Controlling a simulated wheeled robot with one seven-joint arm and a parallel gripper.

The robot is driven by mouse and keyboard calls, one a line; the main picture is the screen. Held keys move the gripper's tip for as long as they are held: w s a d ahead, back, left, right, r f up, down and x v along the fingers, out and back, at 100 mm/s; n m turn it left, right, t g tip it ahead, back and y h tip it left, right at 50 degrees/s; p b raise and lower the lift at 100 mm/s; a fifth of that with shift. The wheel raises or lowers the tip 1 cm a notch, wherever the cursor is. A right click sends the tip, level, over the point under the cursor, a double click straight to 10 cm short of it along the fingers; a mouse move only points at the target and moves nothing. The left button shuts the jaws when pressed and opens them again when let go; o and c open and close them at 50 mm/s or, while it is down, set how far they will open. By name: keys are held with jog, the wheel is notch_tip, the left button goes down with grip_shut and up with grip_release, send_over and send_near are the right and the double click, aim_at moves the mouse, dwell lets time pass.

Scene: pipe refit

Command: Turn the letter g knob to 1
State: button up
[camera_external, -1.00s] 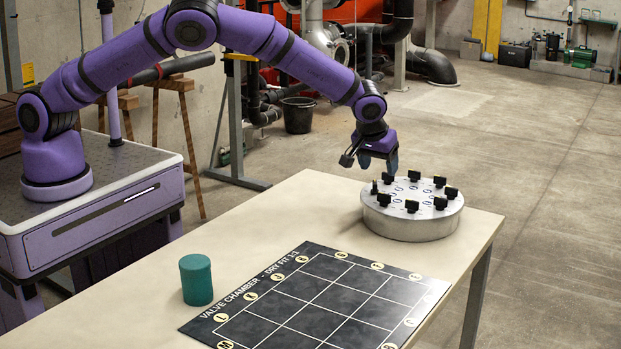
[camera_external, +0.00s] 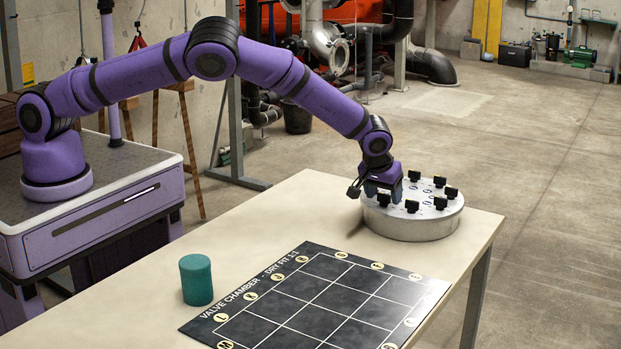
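A round silver dial plate (camera_external: 412,226) with several black knobs on its top stands at the far right end of the table. Letters and digits on the plate are too small to read, so I cannot tell which knob is the letter g knob. My gripper (camera_external: 382,198) points down at the left edge of the plate, low over the knobs there. It hides the knobs on that side. Whether its fingers touch or hold a knob cannot be made out. Free knobs show at the back (camera_external: 414,175), the right (camera_external: 451,192) and the front (camera_external: 411,206).
A dark gridded mat (camera_external: 320,300) with round letter labels lies flat in front of the plate. A green cylinder (camera_external: 196,280) stands upright at the left of the mat. The pale table top (camera_external: 300,205) is clear between my base and the plate.

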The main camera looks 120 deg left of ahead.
jog(key=c, duration=0.8)
jog(key=shift+m, duration=0.3)
jog(key=m+t, duration=0.1)
jog(key=m, duration=0.1)
jog(key=m+t, duration=0.1)
jog(key=m, duration=0.2)
jog(key=shift+s+a+h, duration=0.1)
jog(key=shift+s+h, duration=0.05)
jog(key=shift+h, duration=0.15)
jog(key=m+t, duration=0.1)
jog(key=m, duration=0.2)
jog(key=m+t+h, duration=0.1)
jog(key=m, duration=0.2)
jog(key=shift+h, duration=0.3)
jog(key=o, duration=0.9)
